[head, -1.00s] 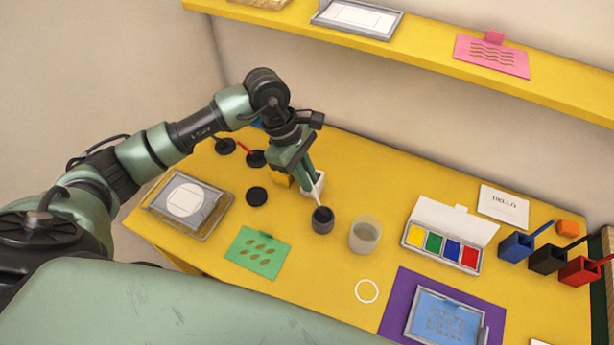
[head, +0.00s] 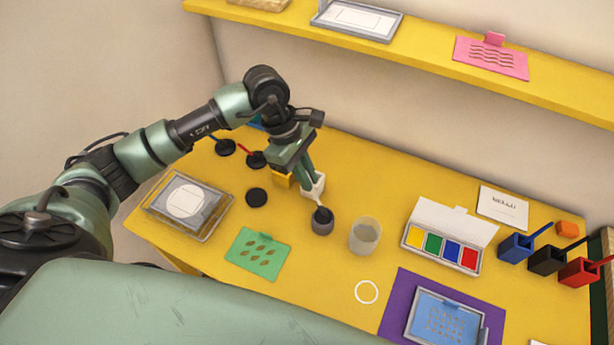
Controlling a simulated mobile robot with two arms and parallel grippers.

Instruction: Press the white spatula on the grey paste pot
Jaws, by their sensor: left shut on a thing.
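My left gripper (head: 309,181) is shut on the white spatula (head: 318,199), holding it by its upper part. The spatula points down and slightly right, and its lower end is at the mouth of the grey paste pot (head: 322,224). The pot is small, dark grey and round, and stands upright on the yellow table. I cannot tell whether the spatula tip touches the paste inside. My right gripper is not in view.
A translucent cup (head: 364,238) stands just right of the pot. A green card (head: 257,254) and a black disc (head: 257,197) lie to the left. A paint box (head: 441,249) and a purple mat (head: 395,310) are further right. A yellow shelf (head: 440,62) runs above the table's back.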

